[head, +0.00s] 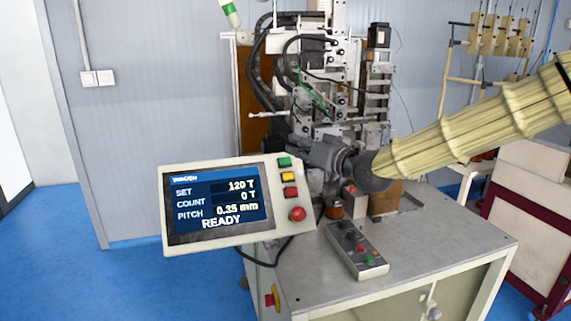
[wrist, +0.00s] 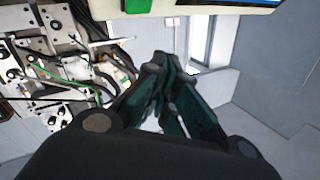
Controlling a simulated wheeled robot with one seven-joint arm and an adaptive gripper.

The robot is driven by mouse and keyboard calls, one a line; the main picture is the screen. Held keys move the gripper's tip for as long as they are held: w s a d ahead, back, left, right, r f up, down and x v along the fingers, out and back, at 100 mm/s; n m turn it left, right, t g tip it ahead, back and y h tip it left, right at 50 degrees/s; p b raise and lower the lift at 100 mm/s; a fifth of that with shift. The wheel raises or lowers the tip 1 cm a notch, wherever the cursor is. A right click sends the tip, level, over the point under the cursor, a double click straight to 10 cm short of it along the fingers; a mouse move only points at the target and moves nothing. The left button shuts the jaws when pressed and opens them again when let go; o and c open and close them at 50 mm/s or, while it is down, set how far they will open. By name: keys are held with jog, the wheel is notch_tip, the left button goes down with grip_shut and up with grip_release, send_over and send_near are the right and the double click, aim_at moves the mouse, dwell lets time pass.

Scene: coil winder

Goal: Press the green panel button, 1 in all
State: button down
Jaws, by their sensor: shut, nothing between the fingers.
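The green panel button (head: 284,161) is at the top of a column of buttons on the right side of the cream control panel (head: 240,236). A green button (wrist: 138,5) also shows at the top edge of the wrist view, cut off by the frame. My gripper (head: 316,156) is right of the panel in the head view, a short way from the green button, with a gap in the picture. In the wrist view its dark teal fingers (wrist: 163,62) are shut and empty, below the panel edge. Contact with the button is not seen.
Below the green button are a yellow button (head: 288,176), a red button (head: 291,191) and a round red knob (head: 297,214). The screen (head: 215,205) reads READY, COUNT 0 T. The winder (head: 335,80) stands close behind; a small button box (head: 355,250) lies on the bench.

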aim_at(285, 161)
jog(key=shift+w+a+f+b, duration=0.2)
jog(key=shift+w+f, duration=0.35)
jog(key=shift+w, duration=0.05)
jog(key=shift+w+a+f+b, duration=0.2)
jog(key=shift+w+f+b, duration=0.05)
jog(key=shift+w+f, duration=0.35)
jog(key=shift+w+a+f+b, duration=0.2)
jog(key=shift+w+f, duration=0.3)
jog(key=shift+w, duration=0.1)
jog(key=shift+w+f, duration=0.1)
jog(key=shift+f, duration=0.05)
jog(key=shift+w+a+f, duration=0.1)
jog(key=shift+w+f, duration=0.05)
jog(key=shift+w, duration=0.1)
